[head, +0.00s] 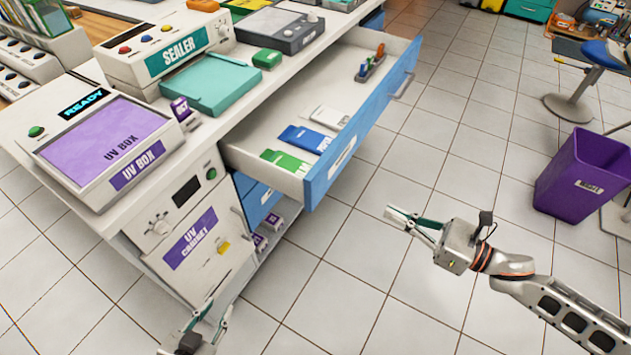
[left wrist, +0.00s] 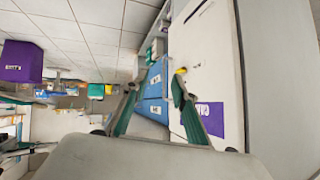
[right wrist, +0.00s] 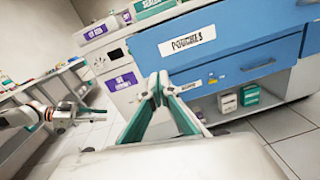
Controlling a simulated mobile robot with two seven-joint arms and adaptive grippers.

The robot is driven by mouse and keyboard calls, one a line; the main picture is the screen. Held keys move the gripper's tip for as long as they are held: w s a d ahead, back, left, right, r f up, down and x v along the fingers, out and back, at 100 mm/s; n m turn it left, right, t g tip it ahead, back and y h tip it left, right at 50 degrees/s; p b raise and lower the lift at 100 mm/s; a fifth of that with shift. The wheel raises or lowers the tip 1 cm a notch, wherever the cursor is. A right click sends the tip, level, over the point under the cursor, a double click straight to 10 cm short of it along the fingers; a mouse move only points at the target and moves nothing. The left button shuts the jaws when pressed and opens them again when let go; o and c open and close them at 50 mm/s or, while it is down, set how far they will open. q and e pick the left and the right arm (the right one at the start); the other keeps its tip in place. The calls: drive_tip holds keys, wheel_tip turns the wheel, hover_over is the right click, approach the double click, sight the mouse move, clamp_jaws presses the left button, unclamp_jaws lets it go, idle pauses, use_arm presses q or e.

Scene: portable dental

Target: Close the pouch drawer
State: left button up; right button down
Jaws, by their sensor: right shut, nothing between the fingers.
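The pouch drawer (head: 372,122) stands pulled out from the counter. Its blue front has a grey handle (head: 403,87), and it holds white, blue and green packs and a small rack.
The UV cabinet (head: 190,245) stands left of the drawer, below the UV box (head: 110,145). The sealer (head: 170,50) sits on the counter. A purple bin (head: 585,172) and a stool (head: 575,103) stand at the right. The tiled floor before the drawer is clear.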

drive_tip(key=n, duration=0.1)
use_arm(q)
drive_tip(key=shift+a+r+p, duration=0.1)
drive_tip(key=shift+r+p, duration=0.15)
drive_tip(key=shift+p, duration=0.1)
use_arm(e)
drive_tip(key=n, duration=0.1)
approach(325, 182)
drive_tip(key=shift+g, duration=0.3)
drive_tip(key=x, duration=0.6)
drive_tip(key=shift+w+a, duration=0.2)
drive_tip(key=shift+w, duration=0.2)
